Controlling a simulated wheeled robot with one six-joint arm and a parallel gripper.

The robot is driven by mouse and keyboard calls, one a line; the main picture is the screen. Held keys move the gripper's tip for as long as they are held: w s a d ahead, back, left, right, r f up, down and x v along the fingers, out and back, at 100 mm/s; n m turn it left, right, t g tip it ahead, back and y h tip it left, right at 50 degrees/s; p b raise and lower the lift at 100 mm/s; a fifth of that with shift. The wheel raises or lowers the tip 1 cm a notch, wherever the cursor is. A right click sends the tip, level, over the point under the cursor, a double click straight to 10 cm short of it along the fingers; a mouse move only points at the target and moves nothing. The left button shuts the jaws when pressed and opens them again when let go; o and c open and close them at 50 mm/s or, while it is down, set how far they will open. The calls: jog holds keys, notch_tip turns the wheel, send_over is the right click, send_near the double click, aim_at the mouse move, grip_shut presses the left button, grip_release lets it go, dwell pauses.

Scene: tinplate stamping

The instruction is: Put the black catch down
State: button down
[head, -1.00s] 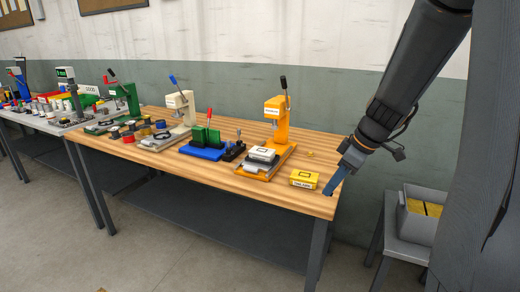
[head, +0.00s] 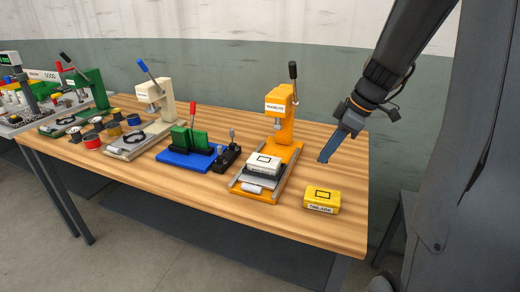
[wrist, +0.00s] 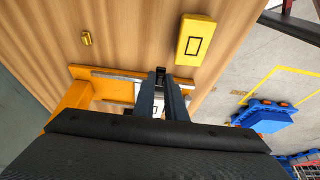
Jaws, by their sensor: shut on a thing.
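My gripper (head: 324,159) is above the right part of the wooden table, behind the yellow box and right of the orange press. In the wrist view my gripper (wrist: 160,76) has its two fingers close together. A small dark piece, apparently the black catch (wrist: 161,72), shows between the fingertips; its shape is hard to make out. The catch cannot be made out in the head view.
The orange press (head: 279,125) holds a white-topped block (head: 264,163). The yellow box (head: 321,200) is near the front right corner. A small brass piece (wrist: 86,39) lies on the wood. A green-and-blue fixture (head: 190,153) stands left. Bare wood (head: 345,170) surrounds the box.

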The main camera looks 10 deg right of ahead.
jog(key=p, duration=0.6)
send_near(262, 159)
jog(key=shift+w+a+f, duration=0.4)
jog(key=shift+a+f, duration=0.15)
jog(key=shift+f, duration=0.25)
jog(key=p+x, duration=0.1)
jog(key=x, duration=0.2)
jog(key=shift+f, duration=0.4)
jog(key=shift+f, duration=0.2)
jog(key=c, duration=1.9)
grip_release()
jog(key=shift+o, duration=0.5)
jog(key=shift+r, duration=0.1)
jog(key=shift+r, duration=0.1)
